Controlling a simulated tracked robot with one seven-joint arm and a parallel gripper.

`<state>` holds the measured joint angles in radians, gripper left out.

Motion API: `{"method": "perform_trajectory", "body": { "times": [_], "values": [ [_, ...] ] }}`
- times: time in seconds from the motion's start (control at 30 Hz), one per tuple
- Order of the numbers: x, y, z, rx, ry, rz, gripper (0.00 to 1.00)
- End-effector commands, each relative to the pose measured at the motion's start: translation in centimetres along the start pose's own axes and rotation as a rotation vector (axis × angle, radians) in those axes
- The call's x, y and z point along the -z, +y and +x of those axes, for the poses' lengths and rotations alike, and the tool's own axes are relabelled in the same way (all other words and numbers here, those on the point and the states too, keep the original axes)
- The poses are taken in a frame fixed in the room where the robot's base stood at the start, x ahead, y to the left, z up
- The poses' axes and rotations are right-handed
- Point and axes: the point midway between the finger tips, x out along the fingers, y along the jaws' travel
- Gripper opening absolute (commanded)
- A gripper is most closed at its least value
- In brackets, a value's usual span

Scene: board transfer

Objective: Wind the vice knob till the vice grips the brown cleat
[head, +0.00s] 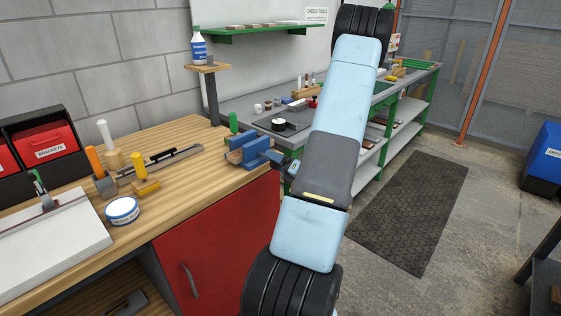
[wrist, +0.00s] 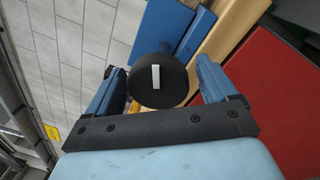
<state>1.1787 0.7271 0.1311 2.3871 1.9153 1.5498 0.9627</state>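The blue vice (head: 254,150) is on the front right corner of the wooden bench. A small brown piece, which looks like the brown cleat (head: 234,157), is at its left side; I cannot tell whether the jaws touch it. In the wrist view the round black vice knob (wrist: 157,82) faces me, with a white mark upright on its face. My gripper (wrist: 157,66) is open, with one finger on each side of the knob and a small gap at both sides. In the head view my gripper (head: 284,164) is at the vice's right end, and the knob is hidden.
The wooden bench (head: 190,190) carries a white and blue tin (head: 122,210), a yellow block (head: 146,189) and orange-handled and white-handled tools. A red cabinet front (head: 225,245) is below the vice. A green-framed grey table (head: 250,108) stands behind. A dark floor mat (head: 410,215) lies to the right.

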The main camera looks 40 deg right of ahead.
Motion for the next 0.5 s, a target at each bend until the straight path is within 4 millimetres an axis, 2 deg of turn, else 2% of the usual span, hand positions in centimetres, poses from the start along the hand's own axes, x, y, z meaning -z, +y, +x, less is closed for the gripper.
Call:
{"method": "perform_trajectory", "body": {
  "times": [0.27, 0.37, 0.5],
  "values": [
    [0.0, 0.0, -0.1, -0.001, 0.000, -0.001, 0.86],
    [-0.1, 0.0, -0.8, 0.000, -0.002, -0.001, 0.86],
    [-0.1, 0.0, -2.9, 0.002, -0.003, 0.001, 0.86]
  ]
}}
